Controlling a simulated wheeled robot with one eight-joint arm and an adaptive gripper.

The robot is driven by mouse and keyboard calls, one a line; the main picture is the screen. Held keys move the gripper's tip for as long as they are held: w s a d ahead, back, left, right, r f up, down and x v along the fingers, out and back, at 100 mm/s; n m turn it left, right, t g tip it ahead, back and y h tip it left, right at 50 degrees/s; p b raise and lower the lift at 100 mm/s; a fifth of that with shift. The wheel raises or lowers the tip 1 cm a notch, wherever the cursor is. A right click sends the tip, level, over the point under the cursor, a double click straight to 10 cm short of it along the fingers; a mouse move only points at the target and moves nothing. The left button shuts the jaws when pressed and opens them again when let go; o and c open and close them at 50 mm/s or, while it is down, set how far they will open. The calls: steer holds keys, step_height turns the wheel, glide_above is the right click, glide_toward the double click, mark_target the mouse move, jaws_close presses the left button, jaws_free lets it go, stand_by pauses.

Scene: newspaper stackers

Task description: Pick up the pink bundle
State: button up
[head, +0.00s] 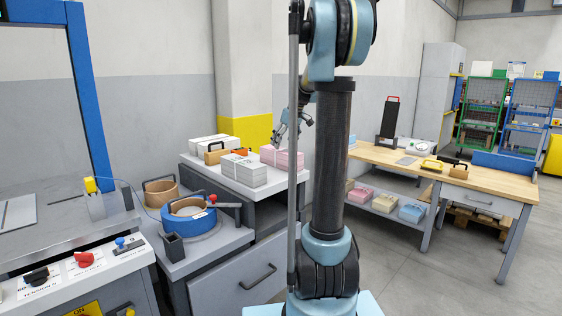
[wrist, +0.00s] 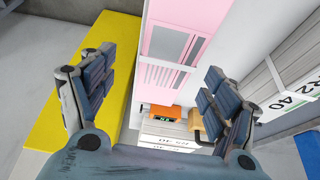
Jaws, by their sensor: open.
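The pink bundle (head: 283,157) lies on the grey cabinet top (head: 258,192), at its back right in the head view. My arm's column hides part of the area to its right. In the wrist view the pink bundle (wrist: 187,15) fills the top middle, with grey printed blocks on its top face. My gripper (head: 279,141) is above the bundle, pointing down. In the wrist view its two padded fingers (wrist: 158,92) are wide apart with nothing between them. The bundle lies below, toward the upper part of that view.
A white printed bundle (head: 244,169) sits in front of the pink one. A yellow-banded pillar (head: 250,130) rises close behind. Another pink stack (head: 360,193) lies under the wooden bench (head: 462,170).

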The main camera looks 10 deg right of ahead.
mark_target(281, 149)
steer(key=x, duration=0.3)
steer(key=shift+w+a+f, duration=0.1)
steer(key=shift+f, duration=0.2)
steer(key=shift+s+x, duration=0.2)
steer(key=shift+x, duration=1.1)
steer(key=shift+s+x, duration=0.15)
steer(key=shift+x, duration=1.2)
steer(key=shift+a, duration=0.2)
jaws_close()
